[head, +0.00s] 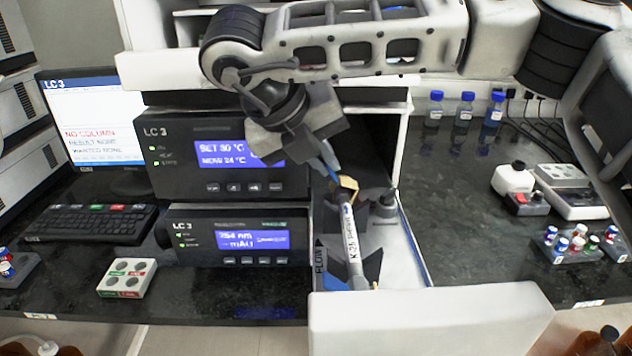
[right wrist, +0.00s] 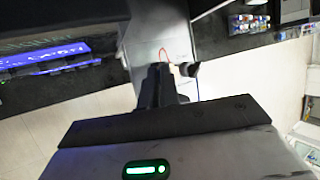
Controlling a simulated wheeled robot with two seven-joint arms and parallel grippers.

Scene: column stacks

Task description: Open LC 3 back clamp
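The LC 3 stack stands left of centre in the head view, with a drawer (head: 412,262) pulled out beside it. A slim white column (head: 352,236) labelled K-26 lies in the drawer, pointing front to back. A dark front clamp (head: 371,268) with angled flaps is at its near end. A tan fitting (head: 347,184) is at its far end; the back clamp there is mostly hidden by my right gripper (head: 325,160). In the right wrist view, the right gripper's dark fingers (right wrist: 161,86) look close together, with nothing clearly between them. My left gripper is not in view.
The LC 3 screen (head: 92,122) reads NO COLUMN. Blue-capped bottles (head: 463,118), a white instrument (head: 570,190) and a vial rack (head: 572,246) stand at right.

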